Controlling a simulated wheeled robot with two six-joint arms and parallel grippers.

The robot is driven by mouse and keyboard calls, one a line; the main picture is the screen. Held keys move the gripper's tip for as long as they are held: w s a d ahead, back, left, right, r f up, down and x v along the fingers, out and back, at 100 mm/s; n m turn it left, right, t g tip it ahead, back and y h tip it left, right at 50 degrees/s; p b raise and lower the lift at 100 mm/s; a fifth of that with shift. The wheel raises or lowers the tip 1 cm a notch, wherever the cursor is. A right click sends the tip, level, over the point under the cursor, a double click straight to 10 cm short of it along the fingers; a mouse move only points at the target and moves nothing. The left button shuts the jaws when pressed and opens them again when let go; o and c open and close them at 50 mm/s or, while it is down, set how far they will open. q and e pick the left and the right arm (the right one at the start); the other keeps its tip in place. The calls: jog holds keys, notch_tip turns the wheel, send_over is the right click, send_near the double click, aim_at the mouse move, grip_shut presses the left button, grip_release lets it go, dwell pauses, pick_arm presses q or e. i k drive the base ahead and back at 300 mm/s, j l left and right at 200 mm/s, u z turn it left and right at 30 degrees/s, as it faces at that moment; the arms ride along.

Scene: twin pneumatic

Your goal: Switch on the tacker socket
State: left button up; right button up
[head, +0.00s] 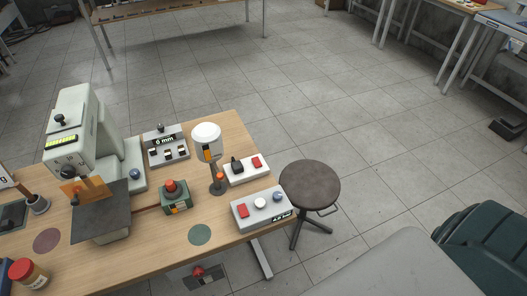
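No socket carries a readable name, so I cannot tell which one is the tacker socket. A white box (236,178) with a red rocker-like part (257,162) and a black plug-like part (237,164) sits near the table's right edge. In front of it is a grey box (270,215) with a red button, a white knob, a blue knob and a small display. Whether any switch is on is too small to tell. A white-topped device (206,141) on a stand is left of the white box. Neither of my grippers shows in the head view.
The wooden table (150,262) also bears a tall pale machine (82,132), a timer panel (167,152), a green box with a red button (175,196) and a red-lidded jar (27,272). A round stool (310,184) stands at its right.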

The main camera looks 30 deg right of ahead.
aim_at(257, 164)
jog(key=z, duration=0.75)
